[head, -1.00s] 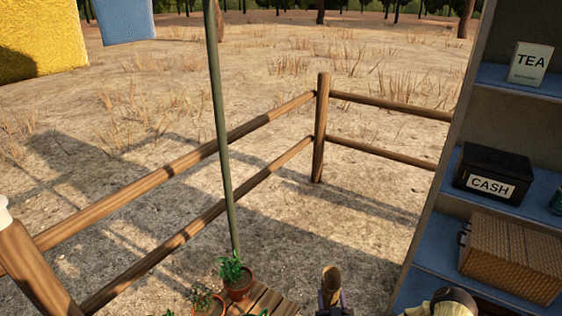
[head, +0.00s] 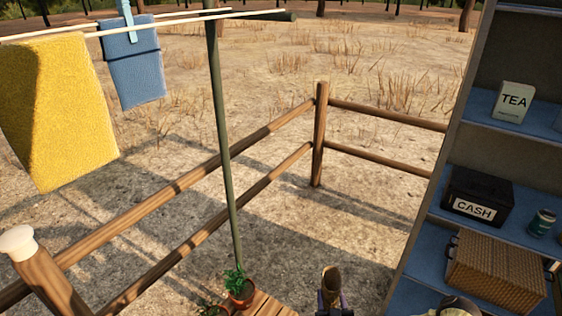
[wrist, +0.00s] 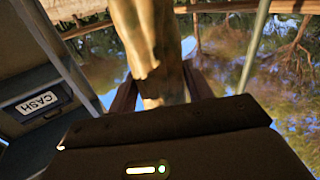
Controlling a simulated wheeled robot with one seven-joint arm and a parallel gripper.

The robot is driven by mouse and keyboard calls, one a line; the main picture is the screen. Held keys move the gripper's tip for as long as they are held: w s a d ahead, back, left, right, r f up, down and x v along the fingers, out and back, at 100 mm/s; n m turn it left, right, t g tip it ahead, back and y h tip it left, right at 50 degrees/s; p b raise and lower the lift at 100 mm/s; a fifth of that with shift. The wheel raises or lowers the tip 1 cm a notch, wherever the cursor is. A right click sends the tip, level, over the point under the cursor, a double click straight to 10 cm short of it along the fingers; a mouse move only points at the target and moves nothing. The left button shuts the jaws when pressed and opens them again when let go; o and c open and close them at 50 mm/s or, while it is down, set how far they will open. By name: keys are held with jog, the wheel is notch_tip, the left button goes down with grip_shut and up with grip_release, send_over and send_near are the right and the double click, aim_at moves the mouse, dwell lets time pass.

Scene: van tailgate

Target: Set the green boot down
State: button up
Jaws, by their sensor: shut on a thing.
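The boot (head: 331,278) shows at the bottom of the head view as a small olive-brown upright shape with an open top. My gripper (head: 331,299) is shut on it, with a dark finger on either side. In the wrist view the boot (wrist: 151,45) fills the upper middle as a blurred, brownish-olive shaft between the fingers (wrist: 160,92). Its far end runs out of the frame, and I cannot see whether anything touches it. The boot stands out in front of the ground in the head view.
Right is a shelf unit (head: 424,220) with a cash box (head: 477,196), tea tin (head: 513,102), small can (head: 541,222) and wicker basket (head: 497,272). Lower middle are a wooden slatted surface (head: 262,306) and potted plant (head: 240,288). A green pole (head: 222,130) and wooden fence (head: 318,135) stand beyond.

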aim_at(334, 296)
jog(key=r+p, duration=0.2)
jog(key=s+r+p, duration=0.1)
jog(key=r, duration=0.2)
jog(key=shift+p, duration=0.35)
jog(key=shift+f, duration=0.1)
jog(key=shift+d, duration=0.1)
